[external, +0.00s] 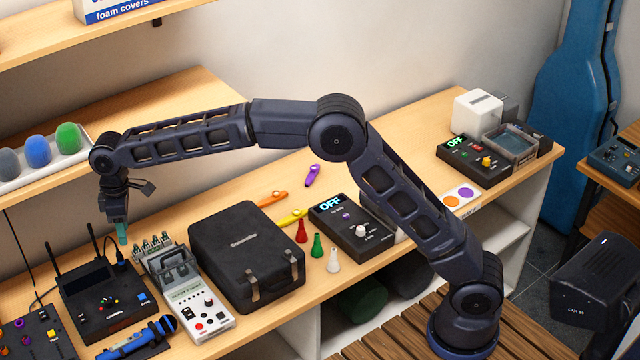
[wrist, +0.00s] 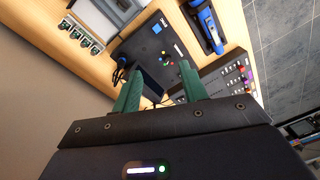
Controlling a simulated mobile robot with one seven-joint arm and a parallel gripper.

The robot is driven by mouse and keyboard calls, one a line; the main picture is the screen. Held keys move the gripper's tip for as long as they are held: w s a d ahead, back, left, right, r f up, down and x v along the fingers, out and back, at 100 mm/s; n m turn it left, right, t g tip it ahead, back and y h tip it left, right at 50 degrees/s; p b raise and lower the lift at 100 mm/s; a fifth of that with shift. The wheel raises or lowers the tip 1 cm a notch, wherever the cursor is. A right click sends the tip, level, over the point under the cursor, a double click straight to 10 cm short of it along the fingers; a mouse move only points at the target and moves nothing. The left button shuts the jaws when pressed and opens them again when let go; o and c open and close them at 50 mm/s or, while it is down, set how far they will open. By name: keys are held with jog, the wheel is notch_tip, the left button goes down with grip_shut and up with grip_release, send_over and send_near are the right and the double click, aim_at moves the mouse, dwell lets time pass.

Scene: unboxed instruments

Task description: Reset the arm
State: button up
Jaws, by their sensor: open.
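My arm stretches from its base at the lower right across the bench to the left in the external view. My gripper (external: 122,232) hangs at the far left, pointing down above the back of a black router-like box (external: 105,295) with antennas. In the wrist view, the two green fingers of my gripper (wrist: 160,85) stand apart with nothing held between them. The black box (wrist: 150,45) lies beyond the fingertips there. The exact height of the fingertips above the bench cannot be told.
A shelf tray (external: 15,180) with foam covers is close behind my gripper. A grey device (external: 195,300), a black case (external: 245,255), a blue microphone (external: 140,338) and a mixer (external: 35,335) crowd the bench. A control box (external: 350,228) stands under my arm.

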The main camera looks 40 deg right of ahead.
jog(key=d+r+m, duration=0.1)
jog(key=d+r, duration=0.2)
jog(key=d, duration=0.4)
jog(key=d+r+m+t, duration=0.1)
jog(key=d+r, duration=0.3)
jog(key=d, duration=0.4)
jog(key=d+r+m, duration=0.1)
jog(key=d+r, duration=0.2)
jog(key=d, duration=0.4)
jog(key=s+d+r+m+t, duration=0.1)
jog(key=s+d+r+m, duration=0.15)
jog(key=d, duration=0.65)
jog(key=s+d+r+m+t, duration=0.1)
jog(key=s+d, duration=0.2)
jog(key=d, duration=0.6)
jog(key=s+d+f+m, duration=0.1)
jog(key=s+d+m, duration=0.2)
jog(key=s+d, duration=1)
jog(key=s+d+f+m+t, duration=0.2)
jog(key=s+d+f+m, duration=0.1)
jog(key=s+d+f, duration=0.6)
jog(key=s+d, duration=0.3)
jog(key=shift+s+d+m+h, duration=0.15)
jog(key=shift+s+m+h, duration=0.2)
jog(key=shift+s+h, duration=0.05)
jog(key=shift+o, duration=0.3)
